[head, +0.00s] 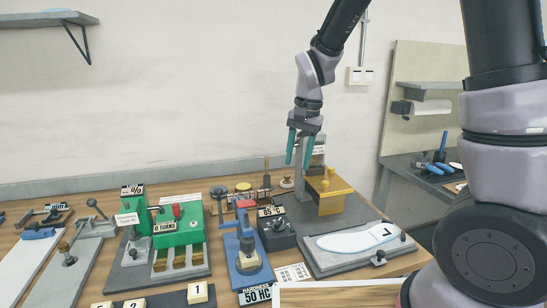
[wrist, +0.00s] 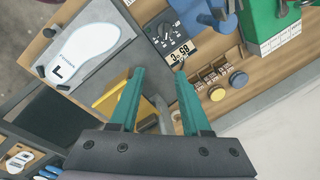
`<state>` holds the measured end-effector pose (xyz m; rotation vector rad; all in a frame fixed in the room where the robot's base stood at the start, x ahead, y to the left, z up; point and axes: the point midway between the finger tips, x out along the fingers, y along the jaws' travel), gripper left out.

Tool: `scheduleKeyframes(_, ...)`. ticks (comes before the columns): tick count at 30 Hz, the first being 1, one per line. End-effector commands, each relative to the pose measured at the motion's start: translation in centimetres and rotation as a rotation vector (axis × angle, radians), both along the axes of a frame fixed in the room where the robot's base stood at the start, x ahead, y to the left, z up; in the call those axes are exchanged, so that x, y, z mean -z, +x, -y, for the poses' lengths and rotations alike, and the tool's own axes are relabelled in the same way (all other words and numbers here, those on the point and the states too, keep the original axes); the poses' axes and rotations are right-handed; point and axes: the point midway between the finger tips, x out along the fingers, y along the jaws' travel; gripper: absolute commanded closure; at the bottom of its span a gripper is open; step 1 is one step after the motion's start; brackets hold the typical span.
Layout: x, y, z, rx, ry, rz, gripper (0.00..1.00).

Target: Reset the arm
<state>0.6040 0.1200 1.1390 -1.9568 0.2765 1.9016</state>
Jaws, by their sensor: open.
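My gripper (head: 301,150) hangs in the air above the back right part of the bench in the head view, with its teal fingers pointing down. In the wrist view its two teal fingers (wrist: 158,100) are apart with nothing held between them. Below it stands a yellow device (head: 329,190) on a grey base, beside a grey post. The yellow device also shows in the wrist view (wrist: 112,100), partly hidden behind a finger. I cannot tell whether a finger is close to the grey post.
A white insole (head: 357,237) marked L lies on a grey plate at the right. A dark box with a display (head: 276,232), a blue press (head: 243,258) and a green machine (head: 178,224) stand to the left. The air above the bench's left is clear.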

Motion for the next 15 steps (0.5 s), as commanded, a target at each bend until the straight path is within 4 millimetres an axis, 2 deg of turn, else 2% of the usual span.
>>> scheduleKeyframes(1, -2.3, -0.1, 1.7, 0.01, 0.037, 0.03, 0.53)
scheduleKeyframes(6, -8.3, -1.9, 6.6, 0.005, 0.114, 0.136, 0.53)
scheduleKeyframes(12, -13.9, -5.5, 11.9, -0.003, 0.142, 0.294, 0.53)
scheduleKeyframes(15, -16.0, -7.8, 14.1, -0.01, 0.129, 0.379, 0.53)
